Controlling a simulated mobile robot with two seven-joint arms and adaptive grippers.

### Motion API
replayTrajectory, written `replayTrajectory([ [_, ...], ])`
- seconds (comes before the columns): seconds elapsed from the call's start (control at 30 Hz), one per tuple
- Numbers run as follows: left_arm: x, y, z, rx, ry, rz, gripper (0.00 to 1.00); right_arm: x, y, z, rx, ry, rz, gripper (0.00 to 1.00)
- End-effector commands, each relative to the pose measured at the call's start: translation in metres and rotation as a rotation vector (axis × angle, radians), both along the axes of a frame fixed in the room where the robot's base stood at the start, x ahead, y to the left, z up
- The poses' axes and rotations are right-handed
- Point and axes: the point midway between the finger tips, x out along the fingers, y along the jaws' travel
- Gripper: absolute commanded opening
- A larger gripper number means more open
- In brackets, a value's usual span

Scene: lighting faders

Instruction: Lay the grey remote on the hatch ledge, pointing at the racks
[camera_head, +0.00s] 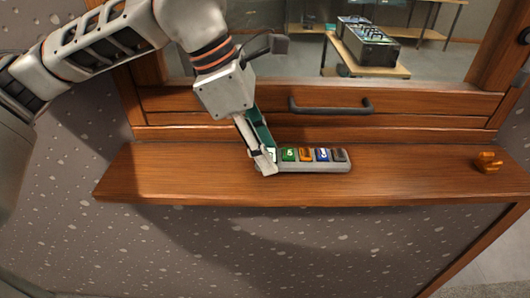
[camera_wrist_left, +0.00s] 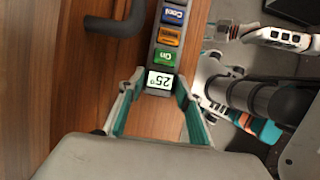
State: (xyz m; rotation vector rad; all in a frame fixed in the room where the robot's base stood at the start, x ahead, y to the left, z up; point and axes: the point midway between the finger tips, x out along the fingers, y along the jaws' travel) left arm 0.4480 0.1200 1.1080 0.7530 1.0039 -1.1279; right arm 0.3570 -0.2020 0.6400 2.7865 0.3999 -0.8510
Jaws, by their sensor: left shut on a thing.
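The grey remote (camera_head: 318,167) lies lengthwise along the wooden hatch ledge (camera_head: 200,185), or very close above it; I cannot tell whether it touches. Its display end is at the left and its other end is at the right. In the left wrist view the remote (camera_wrist_left: 167,50) shows a 25° display, a green On button, an orange button and a blue Cool button. My left gripper (camera_head: 264,162) is shut on the display end, with a finger on either side in the left wrist view (camera_wrist_left: 160,84). The racks (camera_head: 368,44) stand beyond the hatch opening.
A dark bar handle (camera_head: 330,106) sits on the hatch frame behind the remote. A small orange-brown object (camera_head: 487,162) stands near the ledge's right end. The ledge is clear between it and the remote, and also left of my gripper.

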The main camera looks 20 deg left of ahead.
Motion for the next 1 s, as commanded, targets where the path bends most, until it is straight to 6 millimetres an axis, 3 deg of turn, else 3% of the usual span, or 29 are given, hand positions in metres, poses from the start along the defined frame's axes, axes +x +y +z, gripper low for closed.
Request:
replayTrajectory([
  [0.1,0.000,0.000,-0.012,-0.001,-0.001,-0.001,0.10,0.000,0.000,0.000,0.000,0.000,0.000,0.40],
  [0.43,0.000,0.000,-0.015,-0.001,-0.002,-0.001,0.10,0.000,0.000,-0.003,0.000,0.000,0.000,0.40],
  [0.47,0.000,0.000,-0.014,0.000,0.000,-0.001,0.42,0.000,0.000,-0.002,0.000,0.000,0.000,0.40],
  [0.5,0.000,0.000,-0.014,0.000,0.000,-0.001,0.51,0.000,0.000,-0.001,0.000,0.000,0.000,0.40],
  [0.87,0.000,0.000,-0.012,0.000,-0.001,-0.001,0.51,0.001,0.000,0.000,0.001,-0.002,0.000,0.40],
  [1.0,0.000,0.004,-0.002,-0.001,-0.004,0.000,0.51,0.001,0.000,0.001,0.001,-0.003,0.000,0.40],
])
